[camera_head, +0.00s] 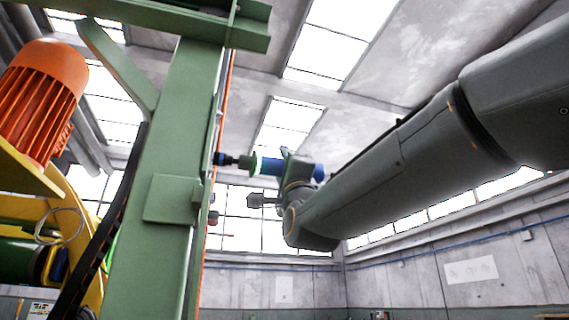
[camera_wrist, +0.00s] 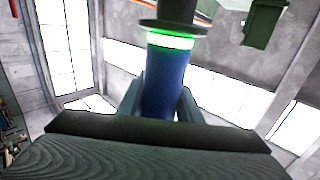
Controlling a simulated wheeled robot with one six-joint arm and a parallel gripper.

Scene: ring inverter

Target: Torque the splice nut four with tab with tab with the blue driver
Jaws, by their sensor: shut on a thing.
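The blue driver (camera_head: 270,166) is held level in the head view, with a glowing green-white ring near its front and a dark nose pointing left. Its dark tip (camera_head: 222,159) reaches the right side of the green steel column, where the splice nuts are too small to tell apart; I cannot tell whether it touches one. My gripper (camera_head: 290,168) is shut on the driver. In the wrist view the driver's blue body (camera_wrist: 165,85) stands between my two fingers (camera_wrist: 162,105), with its lit green ring above and dark nose running out of the top.
The green column (camera_head: 160,200) with a bolted plate stands left of my gripper. An orange motor (camera_head: 42,98) on a yellow frame (camera_head: 70,200) is at the far left. A thin orange line runs down the column's right side. Open air lies below the driver.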

